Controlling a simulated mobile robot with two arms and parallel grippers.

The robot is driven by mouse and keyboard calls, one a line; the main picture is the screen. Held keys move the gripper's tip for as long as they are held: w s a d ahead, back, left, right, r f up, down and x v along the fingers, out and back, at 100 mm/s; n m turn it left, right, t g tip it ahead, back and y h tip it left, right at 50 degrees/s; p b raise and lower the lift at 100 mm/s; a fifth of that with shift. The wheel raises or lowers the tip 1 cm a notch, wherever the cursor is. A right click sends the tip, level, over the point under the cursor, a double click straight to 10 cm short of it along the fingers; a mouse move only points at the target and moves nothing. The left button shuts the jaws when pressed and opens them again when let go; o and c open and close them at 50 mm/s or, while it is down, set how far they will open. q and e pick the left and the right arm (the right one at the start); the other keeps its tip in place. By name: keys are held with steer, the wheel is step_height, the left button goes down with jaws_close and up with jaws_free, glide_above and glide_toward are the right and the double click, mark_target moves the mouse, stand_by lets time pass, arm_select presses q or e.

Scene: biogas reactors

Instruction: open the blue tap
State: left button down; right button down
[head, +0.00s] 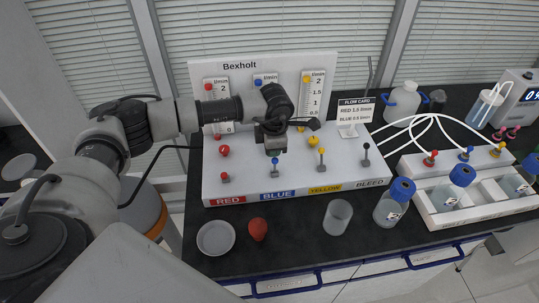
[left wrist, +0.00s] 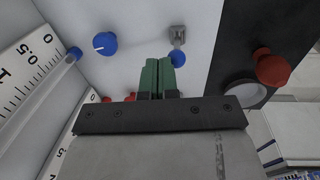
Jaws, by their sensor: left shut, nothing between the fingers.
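The blue tap (head: 275,162) is a small lever with a blue ball top, standing above the BLUE label (head: 277,196) on the white Bexholt panel. My left gripper (head: 272,150) is shut and empty, just above and behind the tap. In the left wrist view its green fingertips (left wrist: 164,62) are close beside the blue ball (left wrist: 179,56); I cannot tell whether they touch. The tap's grey base (left wrist: 177,35) also shows there. A blue round knob with a white mark (left wrist: 103,44) sits left of the fingers; my gripper hides it in the head view.
A red tap (head: 225,177), a yellow tap (head: 321,156) and a grey bleed tap (head: 366,152) stand in the same row. A dish (head: 216,238), a red bulb (head: 258,229), a beaker (head: 338,217) and a blue-capped bottle (head: 391,209) stand in front.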

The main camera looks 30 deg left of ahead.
arm_select(q)
steer(key=shift+s+d, duration=0.2)
steer(key=shift+s, duration=0.15)
steer(key=shift+s+d+b, duration=0.1)
steer(key=shift+d+b, duration=0.1)
steer(key=shift+b, duration=0.25)
steer(key=shift+w, duration=0.2)
steer(key=shift+r, duration=0.15)
steer(key=shift+r+p, duration=0.55)
steer(key=shift+r, duration=0.15)
steer(key=shift+s+r, duration=0.1)
